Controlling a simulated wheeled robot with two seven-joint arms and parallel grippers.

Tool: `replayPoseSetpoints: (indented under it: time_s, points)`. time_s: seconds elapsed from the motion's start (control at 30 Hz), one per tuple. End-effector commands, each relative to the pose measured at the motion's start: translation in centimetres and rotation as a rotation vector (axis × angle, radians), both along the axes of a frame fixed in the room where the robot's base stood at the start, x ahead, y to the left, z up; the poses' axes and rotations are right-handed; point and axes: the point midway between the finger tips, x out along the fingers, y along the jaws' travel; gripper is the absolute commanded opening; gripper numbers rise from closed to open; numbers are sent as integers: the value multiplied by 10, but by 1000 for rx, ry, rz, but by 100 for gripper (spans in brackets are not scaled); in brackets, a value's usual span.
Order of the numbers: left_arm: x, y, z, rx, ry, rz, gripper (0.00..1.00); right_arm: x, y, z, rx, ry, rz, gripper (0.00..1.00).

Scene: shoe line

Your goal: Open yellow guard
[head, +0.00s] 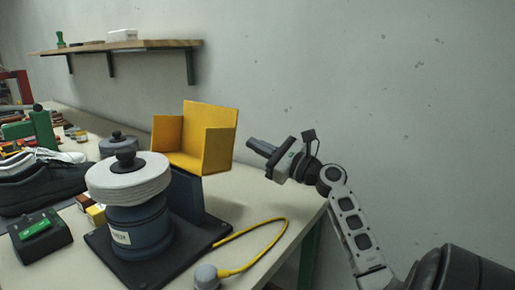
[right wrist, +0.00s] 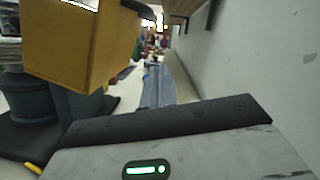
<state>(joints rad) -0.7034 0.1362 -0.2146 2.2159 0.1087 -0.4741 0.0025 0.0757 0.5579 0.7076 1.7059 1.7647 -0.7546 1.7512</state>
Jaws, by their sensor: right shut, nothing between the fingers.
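The yellow guard (head: 217,150) is an open-sided box of flat panels on a dark post, behind and right of a machine (head: 138,222) with a thick white round wheel (head: 128,180). My right gripper (head: 254,149) is shut and empty, to the right of the guard and apart from it, above the table's right edge. In the right wrist view the guard (right wrist: 85,45) fills the upper left, and part of my gripper (right wrist: 160,88) shows beyond the wrist housing. My left gripper is not in view.
A yellow cable (head: 262,254) with a grey round end (head: 206,276) lies on the table (head: 285,235) at front right. Dark shoes (head: 40,185) and a black box with a green top (head: 40,235) are at left. A wall shelf (head: 120,46) hangs behind.

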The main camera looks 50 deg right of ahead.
Motion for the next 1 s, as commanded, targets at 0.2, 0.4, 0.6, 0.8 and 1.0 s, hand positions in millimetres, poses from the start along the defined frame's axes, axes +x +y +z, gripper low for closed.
replayPoseSetpoints:
  time_s: [0.2, 0.4, 0.6, 0.8, 1.0]
  points:
    - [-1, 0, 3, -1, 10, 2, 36, 47, 8, 14, -1, -1, 0, 0]
    - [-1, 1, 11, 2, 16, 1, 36, 58, 18, 38, -7, 1, -1, 0]
    - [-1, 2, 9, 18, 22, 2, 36, 57, 23, 50, -6, 3, 0, 0]
    - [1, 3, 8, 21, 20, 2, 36, 57, 24, 51, -4, 2, -1, 0]
    - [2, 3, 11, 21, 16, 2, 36, 56, 25, 54, -14, 1, 0, 0]
